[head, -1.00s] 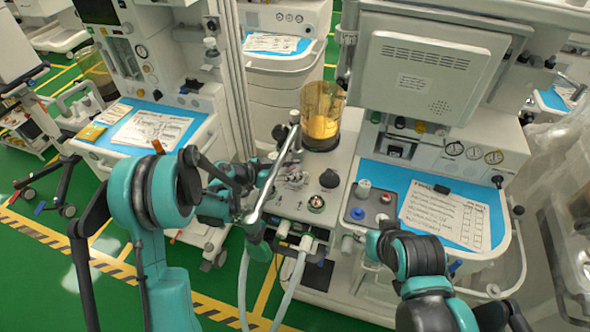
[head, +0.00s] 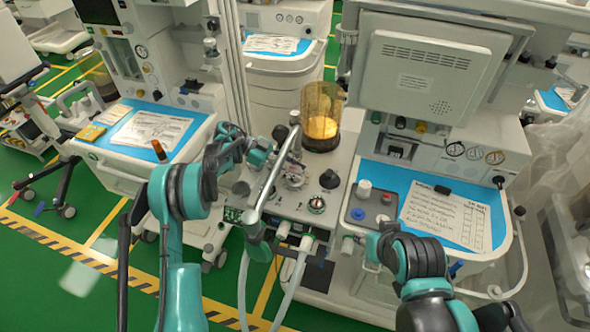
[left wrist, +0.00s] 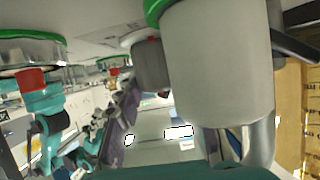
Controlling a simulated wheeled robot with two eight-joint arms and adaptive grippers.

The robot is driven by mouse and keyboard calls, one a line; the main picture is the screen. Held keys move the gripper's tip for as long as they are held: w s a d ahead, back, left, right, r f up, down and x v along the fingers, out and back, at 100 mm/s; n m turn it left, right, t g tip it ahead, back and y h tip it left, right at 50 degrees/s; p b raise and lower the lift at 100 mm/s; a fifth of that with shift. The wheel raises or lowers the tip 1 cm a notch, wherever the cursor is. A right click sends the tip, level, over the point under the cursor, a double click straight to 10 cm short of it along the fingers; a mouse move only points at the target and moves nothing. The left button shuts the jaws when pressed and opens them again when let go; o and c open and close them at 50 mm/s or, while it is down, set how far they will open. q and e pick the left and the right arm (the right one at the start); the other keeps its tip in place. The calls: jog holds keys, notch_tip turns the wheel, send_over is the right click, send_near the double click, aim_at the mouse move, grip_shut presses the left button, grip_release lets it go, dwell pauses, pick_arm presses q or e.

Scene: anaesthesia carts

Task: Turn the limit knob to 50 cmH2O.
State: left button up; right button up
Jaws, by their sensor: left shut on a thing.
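The limit knob (head: 280,132) looks like the small dark grey knob beside the upright post on the middle cart. My left gripper (head: 270,146) reaches it from the left and is shut on it; the fingertips are small and partly hidden. In the left wrist view a large pale grey cylinder (left wrist: 220,70) fills the right half, with a green ring at its top. The knob's scale and pointer cannot be read. My right gripper (head: 350,245) is low at the cart's front edge, and its fingers cannot be made out.
A slanted silver tube (head: 268,180) runs close in front of my left gripper. An amber canister (head: 321,115) is behind. Hoses (head: 292,275) hang below. A blue worktop (head: 380,175) holds a paper sheet.

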pick_arm(q)
jog(key=shift+m+g, duration=0.4)
jog(key=shift+g, duration=0.1)
jog(key=o, duration=1.2)
